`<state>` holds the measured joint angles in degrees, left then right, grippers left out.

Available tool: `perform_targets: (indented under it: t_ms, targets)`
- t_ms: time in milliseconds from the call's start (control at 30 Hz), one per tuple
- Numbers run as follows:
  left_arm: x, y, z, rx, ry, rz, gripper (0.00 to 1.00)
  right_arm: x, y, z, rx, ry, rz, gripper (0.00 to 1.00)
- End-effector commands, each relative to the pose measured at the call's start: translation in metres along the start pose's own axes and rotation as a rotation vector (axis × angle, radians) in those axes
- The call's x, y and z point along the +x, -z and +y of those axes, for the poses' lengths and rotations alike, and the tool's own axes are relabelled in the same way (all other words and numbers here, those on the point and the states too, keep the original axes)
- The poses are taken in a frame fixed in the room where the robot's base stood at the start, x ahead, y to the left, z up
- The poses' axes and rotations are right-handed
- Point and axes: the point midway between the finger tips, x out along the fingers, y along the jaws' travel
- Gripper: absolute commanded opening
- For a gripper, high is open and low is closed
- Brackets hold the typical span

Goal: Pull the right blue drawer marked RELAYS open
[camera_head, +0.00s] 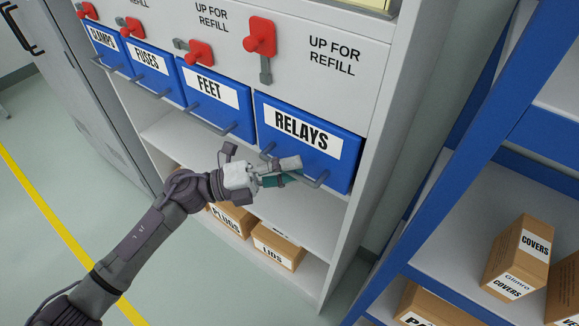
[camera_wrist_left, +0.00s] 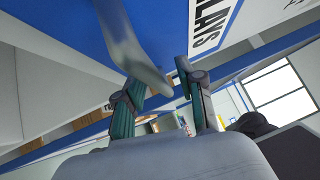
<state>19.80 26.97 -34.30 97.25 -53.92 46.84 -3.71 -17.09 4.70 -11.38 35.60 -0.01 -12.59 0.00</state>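The blue RELAYS drawer (camera_head: 338,175) is at the right end of a row of blue drawers in the grey cabinet. Its front looks in line with the others, so it appears closed. Its grey bar handle (camera_head: 319,182) runs along the lower front, partly hidden by my gripper. My left gripper (camera_head: 288,171) is at this handle. In the left wrist view, the fingers of the left gripper (camera_wrist_left: 163,103) are apart, with the handle (camera_wrist_left: 140,62) reaching in between them. I cannot tell whether either finger touches it. My right gripper is not in view.
The FEET drawer (camera_head: 209,111) is left of RELAYS. Red levers, one of them here (camera_head: 261,36), are on the panel above. Cartons labelled LIDS (camera_head: 277,249) and PLUGS stand on the bottom shelf. A blue rack (camera_head: 480,130) with cartons stands at the right.

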Motion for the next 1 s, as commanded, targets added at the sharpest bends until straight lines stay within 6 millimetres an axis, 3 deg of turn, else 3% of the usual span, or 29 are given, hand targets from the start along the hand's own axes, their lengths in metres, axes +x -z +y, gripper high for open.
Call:
perform_targets:
  t_ms: [133,300,367,767,1000]
  targets:
    - [0.000,0.000,0.000,0.000,0.000,0.000,0.35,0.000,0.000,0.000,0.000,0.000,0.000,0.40]
    - [0.000,0.000,0.000,0.000,0.000,0.000,0.07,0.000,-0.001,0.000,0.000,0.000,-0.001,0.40]
    - [0.000,0.000,0.000,-0.001,0.000,0.000,0.00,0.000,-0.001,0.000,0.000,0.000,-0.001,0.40]
    - [-0.001,0.001,0.000,-0.001,-0.001,0.000,0.00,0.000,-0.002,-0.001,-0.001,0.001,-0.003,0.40]
    - [-0.014,0.014,-0.002,-0.004,-0.003,0.002,0.00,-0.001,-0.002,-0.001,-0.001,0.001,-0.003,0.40]
